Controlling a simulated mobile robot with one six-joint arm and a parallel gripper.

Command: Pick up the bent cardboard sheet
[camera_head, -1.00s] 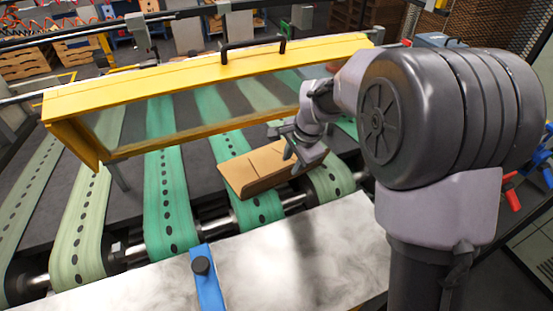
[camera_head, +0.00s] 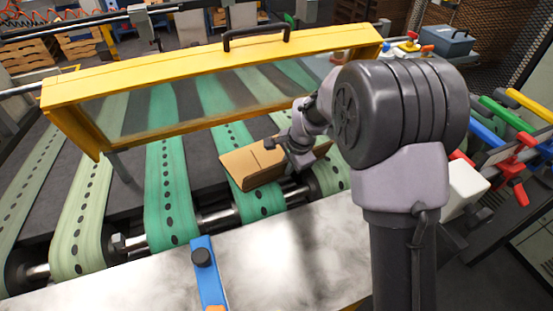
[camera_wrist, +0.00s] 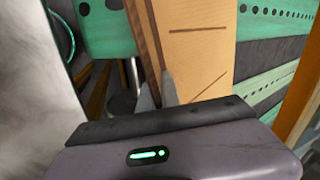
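The bent cardboard sheet (camera_head: 250,166) is brown and folded, with a low upright flap along its front. It lies over a green belt near the rollers in the head view. My gripper (camera_head: 297,160) is at its right end. In the wrist view, the sheet (camera_wrist: 205,45) runs away from my gripper (camera_wrist: 157,92). The two grey fingertips are close together at the sheet's near edge, with the brown flap between them. My gripper looks shut on it; the fingertips are partly hidden by the gripper body.
A yellow-framed guard (camera_head: 215,85) with a clear panel spans the belts behind the sheet. A pale metal plate (camera_head: 270,255) with a blue bar (camera_head: 208,275) lies in front. Colored handles (camera_head: 500,125) stand at the right.

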